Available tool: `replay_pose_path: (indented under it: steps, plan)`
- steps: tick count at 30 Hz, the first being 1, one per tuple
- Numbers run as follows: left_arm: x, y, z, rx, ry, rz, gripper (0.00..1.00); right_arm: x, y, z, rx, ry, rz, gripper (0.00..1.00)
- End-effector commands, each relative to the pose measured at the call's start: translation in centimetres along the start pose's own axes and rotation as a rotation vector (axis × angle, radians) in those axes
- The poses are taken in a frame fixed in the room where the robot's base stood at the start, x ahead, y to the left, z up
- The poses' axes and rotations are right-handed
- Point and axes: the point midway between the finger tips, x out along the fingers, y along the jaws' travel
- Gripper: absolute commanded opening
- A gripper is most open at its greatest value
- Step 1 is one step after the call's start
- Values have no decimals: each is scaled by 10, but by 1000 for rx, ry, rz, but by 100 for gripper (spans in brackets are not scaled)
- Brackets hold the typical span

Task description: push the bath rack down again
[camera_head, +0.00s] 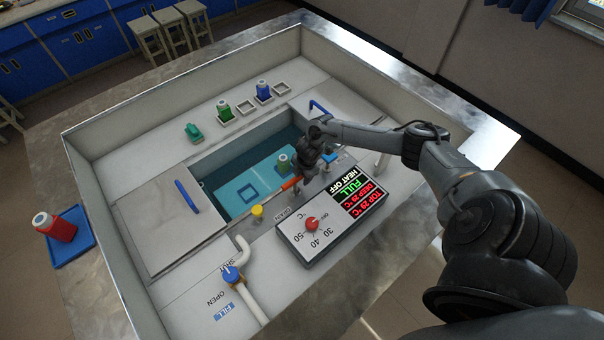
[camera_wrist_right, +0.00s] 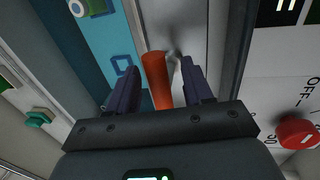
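The bath (camera_head: 217,178) is a sunken basin of blue-green water in the middle of the bench. The rack (camera_head: 232,199) shows in it as a pale blue plate with a dark square outline; I cannot tell its exact depth. A green-topped bottle (camera_head: 284,162) stands at the rack's right part. An orange handle (camera_head: 291,184) is at the bath's near edge. My right gripper (camera_head: 305,172) is just above it. In the right wrist view the orange handle (camera_wrist_right: 156,78) lies between the open fingers, with gaps on both sides. My left gripper is out of view.
A control box (camera_head: 330,215) with a red knob (camera_head: 312,224) reads FULL and HEAT OFF. A yellow-capped drain knob (camera_head: 257,211), a blue fill valve (camera_head: 232,273) and a lid with a blue handle (camera_head: 187,197) are nearby. Bottles stand behind the bath; a red one (camera_head: 55,228) sits outside left.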

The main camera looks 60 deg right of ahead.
Motion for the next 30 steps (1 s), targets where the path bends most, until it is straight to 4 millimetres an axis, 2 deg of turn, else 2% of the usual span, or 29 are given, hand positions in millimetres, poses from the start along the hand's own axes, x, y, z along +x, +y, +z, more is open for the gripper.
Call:
replay_pose_path:
  steps: [11,16,24,30]
  plan:
    - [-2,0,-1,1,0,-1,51,-8,2,0,-1,2,3,51]
    - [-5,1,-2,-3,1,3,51,-28,2,0,-4,1,4,51]
    - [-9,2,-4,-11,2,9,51,-75,2,0,-3,1,4,51]
    - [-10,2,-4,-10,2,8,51,-99,2,0,-2,1,3,51]
